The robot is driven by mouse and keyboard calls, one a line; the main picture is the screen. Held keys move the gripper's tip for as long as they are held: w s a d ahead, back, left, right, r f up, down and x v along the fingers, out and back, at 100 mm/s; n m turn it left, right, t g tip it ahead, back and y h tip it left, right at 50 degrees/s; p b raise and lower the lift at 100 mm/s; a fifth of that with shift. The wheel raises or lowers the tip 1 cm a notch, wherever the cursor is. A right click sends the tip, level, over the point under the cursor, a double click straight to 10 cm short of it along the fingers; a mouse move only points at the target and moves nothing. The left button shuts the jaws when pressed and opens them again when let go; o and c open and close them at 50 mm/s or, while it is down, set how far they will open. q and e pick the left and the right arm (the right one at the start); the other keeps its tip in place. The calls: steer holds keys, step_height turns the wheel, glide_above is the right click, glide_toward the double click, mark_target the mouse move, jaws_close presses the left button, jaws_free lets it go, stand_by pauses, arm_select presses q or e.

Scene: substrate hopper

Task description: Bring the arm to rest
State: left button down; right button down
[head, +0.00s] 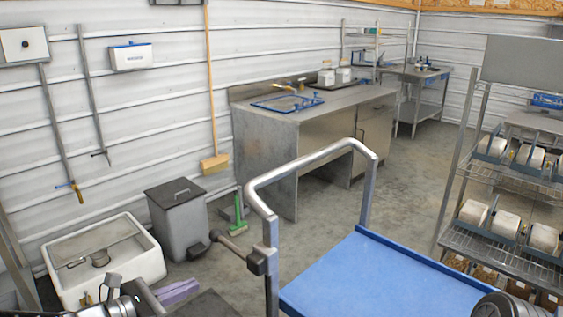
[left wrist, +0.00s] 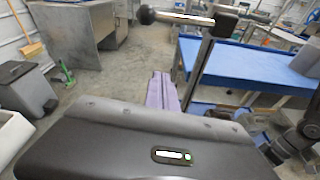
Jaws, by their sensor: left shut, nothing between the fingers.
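My left gripper (head: 180,291) is low at the bottom left of the head view, with its purple fingers together and nothing between them. The same purple fingers of my left gripper (left wrist: 161,91) point away from the camera in the left wrist view, beyond the dark wrist housing. They are apart from the things around them. My right gripper is not in view.
A blue-topped cart (head: 385,278) with a metal rail (head: 315,158) stands right of the left gripper. A white sink (head: 148,262) and a grey pedal bin (head: 180,222) are at the left. A steel bench (head: 268,160) stands behind. Shelving (head: 500,180) holds several white blocks.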

arm_select(q)
steer(key=s+f+m+g+y, duration=0.35)
steer(key=s+f+m, duration=0.25)
steer(key=f, duration=0.7)
steer(key=s+f+m+g+y, duration=0.2)
steer(key=s+f+m+g, duration=0.3)
steer(key=f, duration=0.8)
steer(key=s+d+f+m+g, duration=0.1)
steer(key=s+d+f+m, duration=0.4)
steer(key=d, duration=0.4)
steer(key=s+d+f+m+g+p, duration=0.1)
steer(key=s+d+f+m+g, duration=0.1)
steer(key=s+d+f+m, duration=0.3)
steer(key=s+d+m, duration=0.3)
steer(key=m, duration=0.1)
steer(key=shift+s+d+f, duration=0.2)
steer(key=shift+s+d, duration=0.1)
steer(key=shift+d, duration=0.05)
